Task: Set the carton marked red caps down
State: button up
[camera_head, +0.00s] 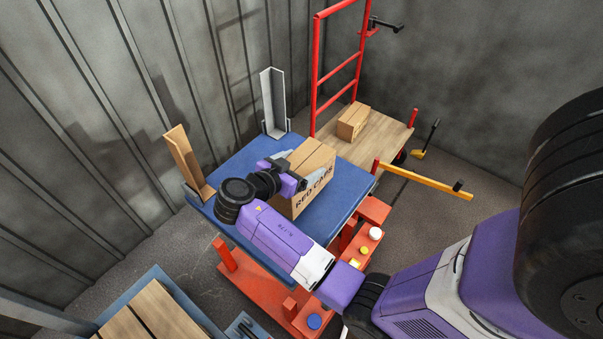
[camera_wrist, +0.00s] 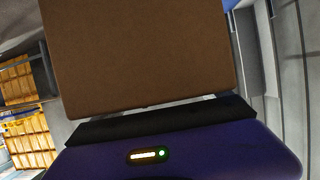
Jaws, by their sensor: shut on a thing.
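The carton marked red caps (camera_head: 312,172) is a brown box with dark "RED CAPS" lettering on its side. In the head view it is at the blue tabletop (camera_head: 241,156) of a red-framed stand, near that top's right side. I cannot tell whether its underside touches the blue surface. My gripper (camera_head: 291,178) is shut on the carton from its left side. In the wrist view the carton's plain brown face (camera_wrist: 140,55) fills the upper middle, close against my gripper; the fingertips are mostly hidden there.
A smaller carton (camera_head: 353,121) sits on a wooden-decked cart (camera_head: 385,135) with a red rail frame (camera_head: 316,70) behind the blue top. A grey upright bracket (camera_head: 273,102) and a brown upright board (camera_head: 186,160) stand at the blue top's edges. A yellow bar (camera_head: 425,180) juts out at right.

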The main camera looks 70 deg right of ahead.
jog(key=shift+f, duration=2)
jog(key=shift+f, duration=0.15)
jog(key=o, duration=1.9)
jog(key=b+v, duration=0.2)
jog(key=v, duration=1)
jog(key=shift+r, duration=0.25)
